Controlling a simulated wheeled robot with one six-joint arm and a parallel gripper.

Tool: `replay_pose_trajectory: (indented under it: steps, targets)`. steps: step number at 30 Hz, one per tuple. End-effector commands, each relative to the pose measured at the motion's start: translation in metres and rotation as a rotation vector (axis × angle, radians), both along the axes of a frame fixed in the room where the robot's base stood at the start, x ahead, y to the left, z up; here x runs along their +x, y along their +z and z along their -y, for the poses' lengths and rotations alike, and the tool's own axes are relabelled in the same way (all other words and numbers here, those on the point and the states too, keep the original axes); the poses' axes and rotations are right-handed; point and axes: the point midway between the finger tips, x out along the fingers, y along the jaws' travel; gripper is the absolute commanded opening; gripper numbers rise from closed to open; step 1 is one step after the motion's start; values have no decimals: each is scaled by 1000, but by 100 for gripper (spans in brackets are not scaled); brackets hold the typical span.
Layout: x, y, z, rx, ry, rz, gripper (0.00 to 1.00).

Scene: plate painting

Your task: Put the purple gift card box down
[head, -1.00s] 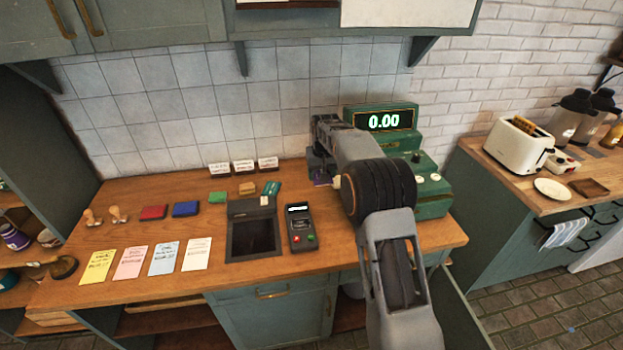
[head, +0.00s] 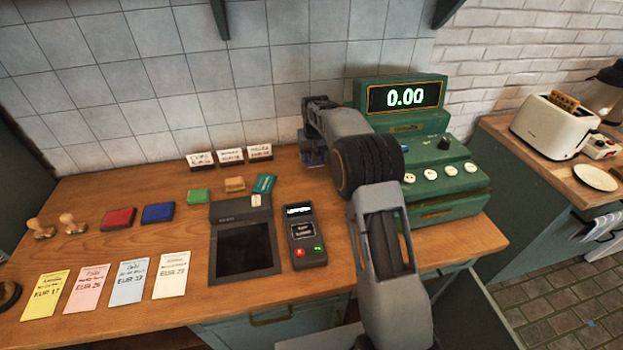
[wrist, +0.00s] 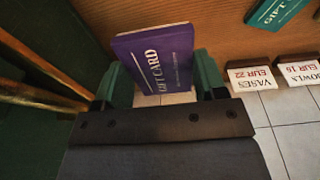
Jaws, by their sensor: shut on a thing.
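The purple gift card box (wrist: 158,62) is a flat purple box with "GIFT CARD" in white letters. My gripper (wrist: 165,88) is shut on it in the wrist view, with a dark green finger on each side. In the head view my gripper (head: 313,152) is at the back of the wooden counter (head: 120,200), left of the green register. I cannot tell whether the box touches the counter.
The green cash register (head: 450,182) stands right of my arm. A teal gift card (head: 264,184), a card terminal (head: 304,232) and several price signs (head: 230,158) are to the left. Ink pads, stamps and coloured tickets (head: 128,281) lie further left.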

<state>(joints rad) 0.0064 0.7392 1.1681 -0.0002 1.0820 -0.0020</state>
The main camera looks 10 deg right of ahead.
Motion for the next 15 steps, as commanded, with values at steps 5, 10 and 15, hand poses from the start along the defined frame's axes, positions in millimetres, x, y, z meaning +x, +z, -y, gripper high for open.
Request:
replay_pose_trajectory:
  steps: [5, 10, 15]
  targets:
    - [-1, -31, 0, 0, 1, -5, 42]
    - [0, -47, -2, 0, 3, -2, 42]
    - [-1, -56, -2, 0, 4, -3, 42]
